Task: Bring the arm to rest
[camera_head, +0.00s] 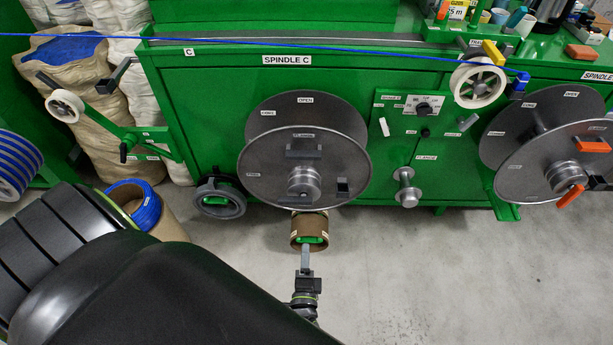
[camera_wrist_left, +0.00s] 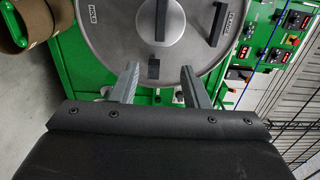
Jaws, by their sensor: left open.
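My left gripper (camera_head: 305,248) shows at the bottom centre of the head view, seen edge-on in front of the machine and below the Spindle C reel. In the left wrist view its two grey fingers (camera_wrist_left: 160,76) stand apart with nothing between them. The grey reel (camera_head: 262,178) fills the background beyond the fingers; the reel also shows in the left wrist view (camera_wrist_left: 115,45). The blue cable (camera_head: 330,47) runs across the top of the machine to a white pulley and a blue clamp on the right. My right gripper is not in view.
A brown cardboard core (camera_head: 310,222) is just beyond the gripper, below the reel. A second reel (camera_head: 525,165) is at the right. A white pulley (camera_head: 478,83) is up right. A blue coil (camera_head: 133,200) stands at left. Grey floor (camera_head: 430,270) is clear at lower right.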

